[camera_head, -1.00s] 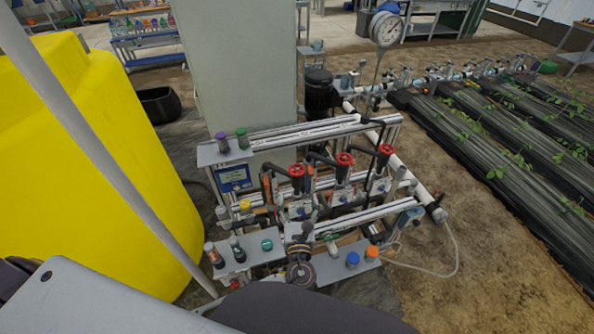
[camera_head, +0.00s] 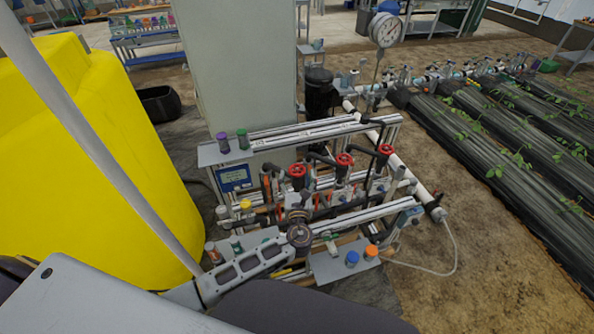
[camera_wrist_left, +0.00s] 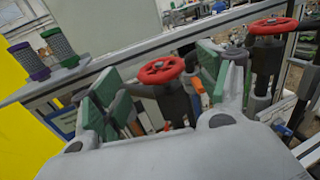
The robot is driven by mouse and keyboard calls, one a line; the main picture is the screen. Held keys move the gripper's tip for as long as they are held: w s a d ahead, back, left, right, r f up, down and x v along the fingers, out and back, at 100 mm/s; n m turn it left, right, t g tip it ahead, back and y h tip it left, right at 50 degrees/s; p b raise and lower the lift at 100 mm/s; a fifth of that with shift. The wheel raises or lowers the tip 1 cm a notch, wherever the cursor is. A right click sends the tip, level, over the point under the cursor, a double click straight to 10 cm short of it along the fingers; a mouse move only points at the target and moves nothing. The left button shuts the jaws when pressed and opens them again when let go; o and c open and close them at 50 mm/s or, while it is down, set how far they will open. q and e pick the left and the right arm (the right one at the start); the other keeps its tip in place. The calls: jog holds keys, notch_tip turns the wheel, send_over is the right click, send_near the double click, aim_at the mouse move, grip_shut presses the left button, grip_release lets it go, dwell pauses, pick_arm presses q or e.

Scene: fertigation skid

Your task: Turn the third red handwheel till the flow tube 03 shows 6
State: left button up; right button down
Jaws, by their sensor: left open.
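Three red handwheels stand in a row on the skid in the head view: the left one (camera_head: 297,170), the middle one (camera_head: 344,159) and the right, third one (camera_head: 385,149). My left gripper (camera_head: 297,207) is open and empty at the near side of the skid, in front of the left handwheel. In the left wrist view, one red handwheel (camera_wrist_left: 161,70) appears between the green-padded fingers (camera_wrist_left: 158,80), beyond them and apart. Another handwheel (camera_wrist_left: 273,26) shows at the right. The flow tube readings are too small to read. My right gripper is not in view.
A purple-capped bottle (camera_head: 222,142) and a green-capped one (camera_head: 242,138) stand on the skid's left shelf. Blue (camera_head: 352,258) and orange (camera_head: 371,252) caps sit on the near plate. A yellow tank (camera_head: 85,170) fills the left side. Bare floor (camera_head: 490,260) lies to the right.

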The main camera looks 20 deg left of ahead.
aim_at(297, 177)
pick_arm(q)
jog(key=shift+x, duration=1.85)
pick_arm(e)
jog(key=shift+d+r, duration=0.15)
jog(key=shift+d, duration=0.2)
pick_arm(q)
jog(key=c, duration=1)
jog(key=shift+c, duration=0.2)
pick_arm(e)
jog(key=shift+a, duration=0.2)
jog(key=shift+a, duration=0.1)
